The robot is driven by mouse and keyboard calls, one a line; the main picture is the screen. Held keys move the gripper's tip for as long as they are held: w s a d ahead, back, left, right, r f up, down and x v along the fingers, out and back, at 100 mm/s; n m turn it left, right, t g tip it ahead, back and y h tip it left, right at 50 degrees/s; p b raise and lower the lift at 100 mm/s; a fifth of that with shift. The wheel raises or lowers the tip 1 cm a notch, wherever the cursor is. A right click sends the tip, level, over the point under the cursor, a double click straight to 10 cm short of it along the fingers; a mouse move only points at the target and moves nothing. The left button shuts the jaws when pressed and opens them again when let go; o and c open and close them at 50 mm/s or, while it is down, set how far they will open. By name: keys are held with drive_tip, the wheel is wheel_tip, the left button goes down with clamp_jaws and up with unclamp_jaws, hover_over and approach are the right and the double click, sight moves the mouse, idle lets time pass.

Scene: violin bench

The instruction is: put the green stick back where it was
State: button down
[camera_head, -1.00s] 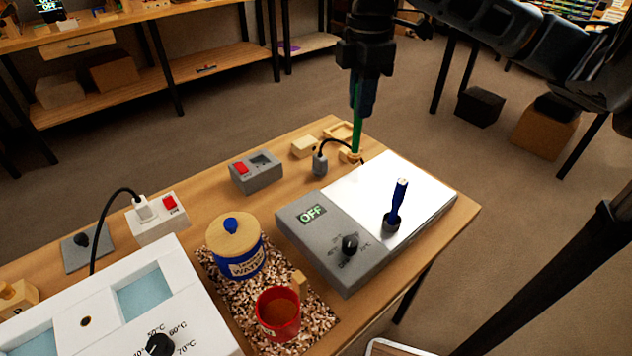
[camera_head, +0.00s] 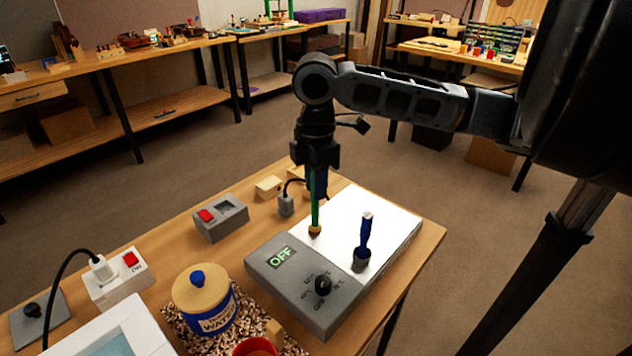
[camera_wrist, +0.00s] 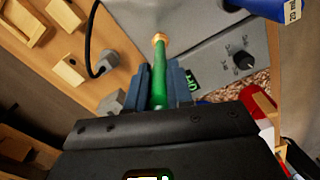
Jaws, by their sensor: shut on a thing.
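My gripper (camera_head: 318,188) is shut on the green stick (camera_head: 315,212) and holds it upright, tan tip (camera_head: 315,231) down. The tip appears over the white top of the hot plate (camera_head: 385,215), near its grey panel; I cannot tell if it touches. In the wrist view the green stick (camera_wrist: 159,82) runs between the blue-grey fingers (camera_wrist: 160,90), its tan end pointing away from me. A blue stick (camera_head: 365,236) stands in a small dark cup on the plate, right of the green stick. The plate's display reads OFF.
Small wooden blocks (camera_head: 268,186) and a grey plug with a black cord (camera_head: 286,205) lie behind the plate. A grey box with a red switch (camera_head: 220,217) stands left. A blue water jar (camera_head: 204,305) and a red cup (camera_head: 258,347) stand in front. Bench's right edge is close.

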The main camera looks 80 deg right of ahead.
drive_tip(key=shift+f, duration=0.1)
drive_tip(key=c, duration=1)
unclamp_jaws()
wheel_tip(320, 180, up, 12)
drive_tip(key=shift+r, duration=0.1)
